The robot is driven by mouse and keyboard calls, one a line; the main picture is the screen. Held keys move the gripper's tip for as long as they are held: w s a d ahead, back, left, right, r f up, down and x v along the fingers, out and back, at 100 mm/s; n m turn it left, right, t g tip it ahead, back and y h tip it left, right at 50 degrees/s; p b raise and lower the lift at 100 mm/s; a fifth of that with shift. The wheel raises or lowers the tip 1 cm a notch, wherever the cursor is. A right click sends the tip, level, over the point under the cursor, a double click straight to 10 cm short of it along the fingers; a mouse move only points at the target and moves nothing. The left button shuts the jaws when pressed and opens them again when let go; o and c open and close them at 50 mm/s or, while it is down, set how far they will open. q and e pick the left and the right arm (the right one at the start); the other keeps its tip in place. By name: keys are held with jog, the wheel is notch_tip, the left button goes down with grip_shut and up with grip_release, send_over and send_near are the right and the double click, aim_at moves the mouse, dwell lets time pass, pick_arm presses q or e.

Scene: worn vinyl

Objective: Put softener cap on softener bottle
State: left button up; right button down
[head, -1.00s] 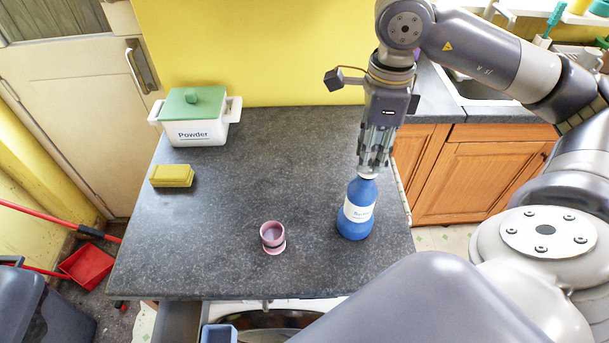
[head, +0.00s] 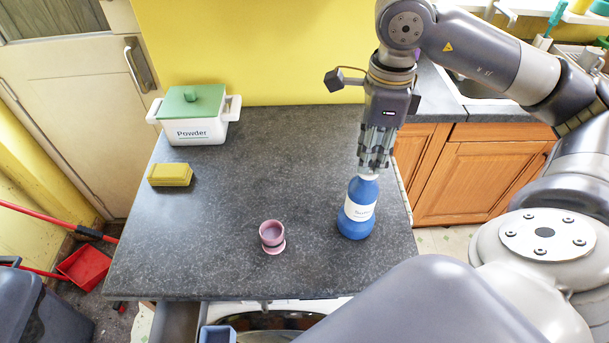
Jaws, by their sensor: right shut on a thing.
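The blue softener bottle (head: 356,212) stands upright on the right part of the dark worktop, with a white label on its front. My right gripper (head: 371,171) points straight down over the bottle's top, its fingers shut. A small white piece, which looks like the softener cap (head: 369,177), shows between the fingertips and the blue shoulder. The fingers hide most of it, so I cannot tell whether it is seated on the neck. My left gripper is not in view.
A pink cup (head: 271,233) stands left of the bottle. A yellow sponge (head: 170,175) and a white powder box (head: 199,132) with a green lid are at the left. The middle of the worktop (head: 255,175) is clear. A yellow wall (head: 250,50) rises behind.

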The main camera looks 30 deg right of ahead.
jog(key=c, duration=1.3)
grip_release()
jog(key=shift+r+p, duration=3.15)
jog(key=shift+r, duration=0.85)
jog(key=shift+r, duration=5.95)
